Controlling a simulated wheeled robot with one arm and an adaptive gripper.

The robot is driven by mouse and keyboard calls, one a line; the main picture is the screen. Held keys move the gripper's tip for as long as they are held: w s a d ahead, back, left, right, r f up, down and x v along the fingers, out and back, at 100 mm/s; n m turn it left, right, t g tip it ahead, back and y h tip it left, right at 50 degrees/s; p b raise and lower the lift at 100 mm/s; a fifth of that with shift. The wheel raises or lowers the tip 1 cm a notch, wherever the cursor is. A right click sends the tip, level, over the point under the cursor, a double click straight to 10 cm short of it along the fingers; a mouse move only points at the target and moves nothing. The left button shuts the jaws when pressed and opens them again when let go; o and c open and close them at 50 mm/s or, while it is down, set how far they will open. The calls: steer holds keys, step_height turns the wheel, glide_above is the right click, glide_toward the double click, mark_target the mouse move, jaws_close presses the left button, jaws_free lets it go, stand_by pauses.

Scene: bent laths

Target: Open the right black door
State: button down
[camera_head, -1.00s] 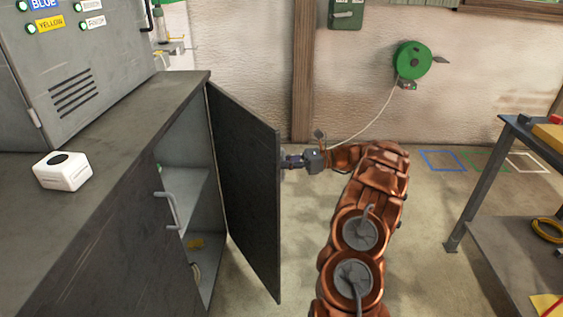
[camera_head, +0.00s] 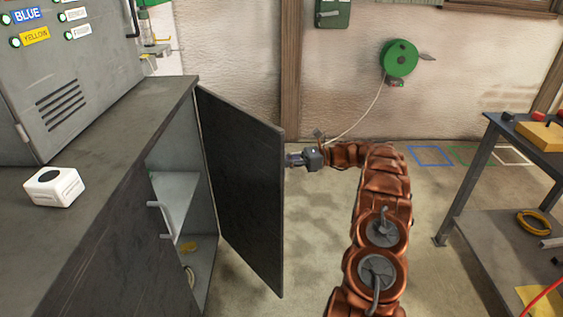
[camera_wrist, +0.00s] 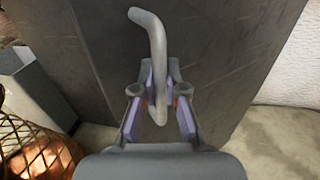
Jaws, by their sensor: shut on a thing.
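The right black door (camera_head: 241,185) stands swung well open from the dark cabinet (camera_head: 95,215), with the cabinet's inside showing to its left. My gripper (camera_head: 297,159) is at the door's outer face, near its free edge. In the wrist view, the door (camera_wrist: 210,55) fills the upper middle, and its grey bent handle (camera_wrist: 155,70) runs down between the fingers of my gripper (camera_wrist: 160,112), which are shut on it. In the head view the handle is hidden behind the door.
The other door's handle (camera_head: 162,218) faces the open compartment, which has a shelf (camera_head: 174,195). A white box (camera_head: 54,187) sits on the cabinet top. A workbench (camera_head: 500,215) stands at the right. Floor between is clear around my arm.

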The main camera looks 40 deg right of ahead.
steer(key=d+p, duration=0.1)
steer(key=d, duration=0.2)
steer(key=shift+w+d+f+p, duration=0.1)
steer(key=shift+w+d+p, duration=0.2)
steer(key=shift+w+p, duration=0.1)
steer(key=shift+d, duration=0.2)
stand_by(0.8)
steer(key=c, duration=1.2)
jaws_free()
